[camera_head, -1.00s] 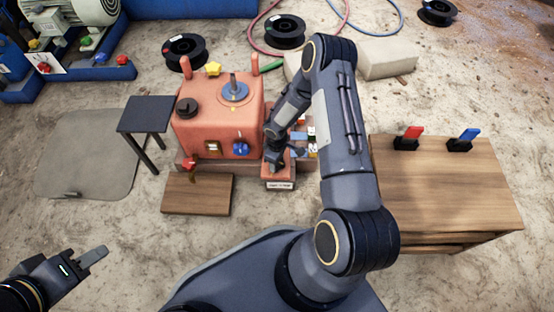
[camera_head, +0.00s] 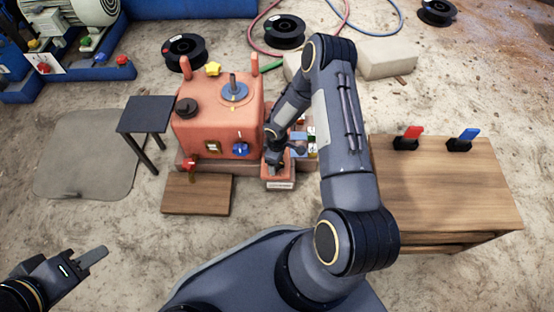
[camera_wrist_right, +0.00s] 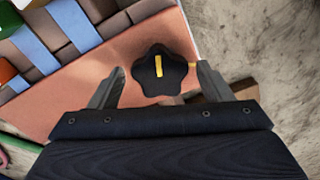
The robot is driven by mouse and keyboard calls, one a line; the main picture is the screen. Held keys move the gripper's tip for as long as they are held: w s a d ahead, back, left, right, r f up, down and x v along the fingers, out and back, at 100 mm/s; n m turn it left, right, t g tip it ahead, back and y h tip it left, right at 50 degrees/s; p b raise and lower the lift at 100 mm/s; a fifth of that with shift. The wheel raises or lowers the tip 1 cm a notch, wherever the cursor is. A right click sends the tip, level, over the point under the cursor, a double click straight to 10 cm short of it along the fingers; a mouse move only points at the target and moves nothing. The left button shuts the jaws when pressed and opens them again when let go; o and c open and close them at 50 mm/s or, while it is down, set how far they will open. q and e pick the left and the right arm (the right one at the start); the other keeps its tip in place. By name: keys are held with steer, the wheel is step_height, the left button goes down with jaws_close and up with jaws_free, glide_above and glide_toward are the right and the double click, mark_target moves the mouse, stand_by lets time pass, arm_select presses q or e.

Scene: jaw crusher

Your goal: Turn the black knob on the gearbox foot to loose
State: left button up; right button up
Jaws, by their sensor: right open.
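The black knob (camera_wrist_right: 161,72) is star-shaped with a yellow pointer bar and sits on the orange gearbox foot (camera_wrist_right: 78,105). My right gripper (camera_wrist_right: 155,85) is open in the right wrist view, with one finger on each side of the knob. Whether the fingers touch it I cannot tell; gaps show at both sides. In the head view the right gripper (camera_head: 274,161) is over the foot (camera_head: 279,183) and hides the knob. The foot has a white label at its front; its text is too small to read. My left gripper (camera_head: 98,256) is at the lower left, away from everything.
The orange gearbox (camera_head: 222,124) stands left of the foot, with a blue knob (camera_head: 240,149), a red knob (camera_head: 190,165) and a black cap (camera_head: 187,107). A wooden board (camera_head: 197,194) lies in front. A wooden table (camera_head: 450,190) with red and blue levers stands right.

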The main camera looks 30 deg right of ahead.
step_height(320, 180, up, 8)
steer(key=p, duration=0.3)
steer(key=shift+p, duration=0.3)
steer(key=s+d+r+m+t, duration=0.1)
steer(key=s+r+m, duration=0.15)
steer(key=r, duration=1.05)
steer(key=s+r+m+t, duration=0.1)
steer(key=s+r+m, duration=0.15)
steer(key=r, duration=0.95)
steer(key=s+a+r+m+t+y, duration=0.2)
steer(key=s+a+r, duration=0.3)
steer(key=s, duration=0.4)
steer(key=s+a+r+m+t+y, duration=0.2)
steer(key=s+a+r, duration=0.1)
steer(key=s+r, duration=0.45)
step_height(320, 180, up, 36)
steer(key=p, duration=3.6)
steer(key=shift+s+a+p, duration=0.25)
steer(key=shift+s+p, duration=0.1)
steer(key=shift+s, duration=0.05)
